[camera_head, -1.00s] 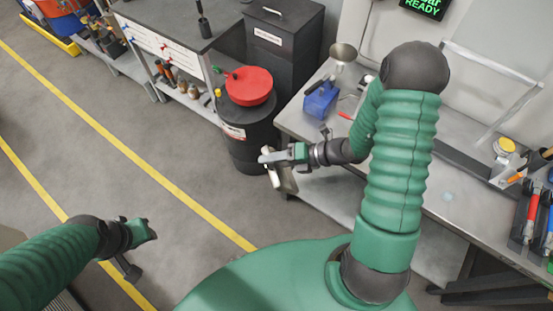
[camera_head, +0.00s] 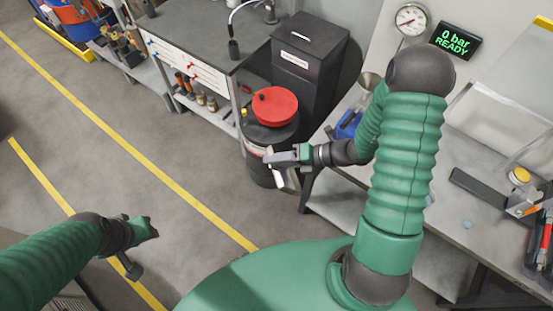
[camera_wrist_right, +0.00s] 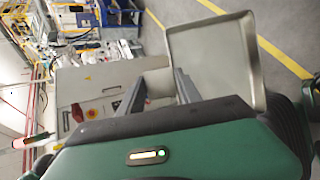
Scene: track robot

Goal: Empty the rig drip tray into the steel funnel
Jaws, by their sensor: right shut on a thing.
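The drip tray, a shallow grey metal pan with a raised rim, shows in the right wrist view (camera_wrist_right: 212,58) and edge-on in the head view (camera_head: 288,181). My right gripper (camera_head: 274,158) is shut on its edge and holds it tilted steeply, off the floor beside the black drum. The tray's inner face looks bare in the wrist view. The steel funnel (camera_head: 369,80) stands at the back of the bench, partly hidden behind my right arm. My left gripper (camera_head: 143,232) hangs over the floor at lower left, away from the tray; its jaws are unclear.
A black drum (camera_head: 262,146) with a red top (camera_head: 275,105) stands just behind the tray. A black bin (camera_head: 308,65) is behind it. The steel bench (camera_head: 465,205) carries a blue object (camera_head: 346,124) and tools at right.

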